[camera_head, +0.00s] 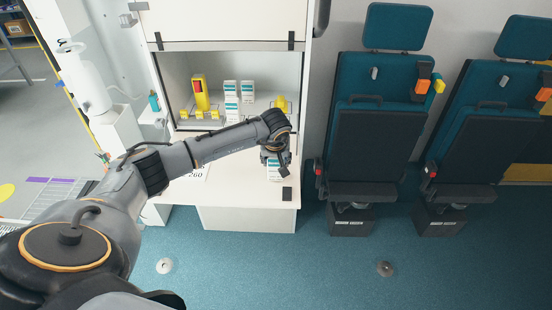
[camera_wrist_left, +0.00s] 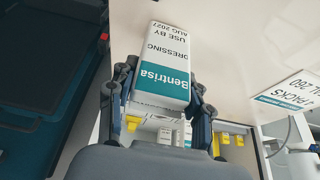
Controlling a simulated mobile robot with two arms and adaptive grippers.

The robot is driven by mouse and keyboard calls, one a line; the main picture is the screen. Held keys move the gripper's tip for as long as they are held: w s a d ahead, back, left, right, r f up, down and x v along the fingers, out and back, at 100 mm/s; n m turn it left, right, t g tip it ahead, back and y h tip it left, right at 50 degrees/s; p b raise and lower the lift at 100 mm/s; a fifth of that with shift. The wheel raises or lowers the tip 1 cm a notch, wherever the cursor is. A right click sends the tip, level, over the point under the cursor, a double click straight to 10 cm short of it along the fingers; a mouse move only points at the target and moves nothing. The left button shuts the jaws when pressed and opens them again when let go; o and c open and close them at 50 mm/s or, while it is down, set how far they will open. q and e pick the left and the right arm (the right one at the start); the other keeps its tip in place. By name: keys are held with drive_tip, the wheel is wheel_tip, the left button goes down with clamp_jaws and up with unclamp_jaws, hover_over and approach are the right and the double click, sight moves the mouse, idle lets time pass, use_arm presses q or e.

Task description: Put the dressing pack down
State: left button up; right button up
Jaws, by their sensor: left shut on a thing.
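The dressing pack (camera_wrist_left: 163,75) is a white box with a teal band and the words "Bentrisa" and "DRESSING". My left gripper (camera_wrist_left: 158,92) is shut on it, one finger on each side. In the head view the left gripper (camera_head: 275,158) is over the right part of the white worktop (camera_head: 232,192), in front of the cabinet. The pack (camera_head: 274,174) shows below the fingers, partly hidden. I cannot tell whether its base touches the worktop. My right gripper is not in view.
The cabinet shelf behind holds stacked white-and-teal packs (camera_head: 231,103), a yellow container (camera_head: 200,95) and yellow clips. A printed card (camera_wrist_left: 293,92) lies on the worktop. A small dark block (camera_head: 286,194) is at its front right edge. Teal seats (camera_head: 375,120) stand to the right.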

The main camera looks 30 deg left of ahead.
use_arm(q)
drive_tip(key=shift+f, duration=0.1)
drive_tip(key=shift+f, duration=0.1)
drive_tip(key=o, duration=1.2)
drive_tip(key=shift+r, duration=0.25)
drive_tip(key=b+v, duration=0.2)
drive_tip(key=v, duration=1)
drive_tip(key=shift+f, duration=0.1)
drive_tip(key=shift+d, duration=0.1)
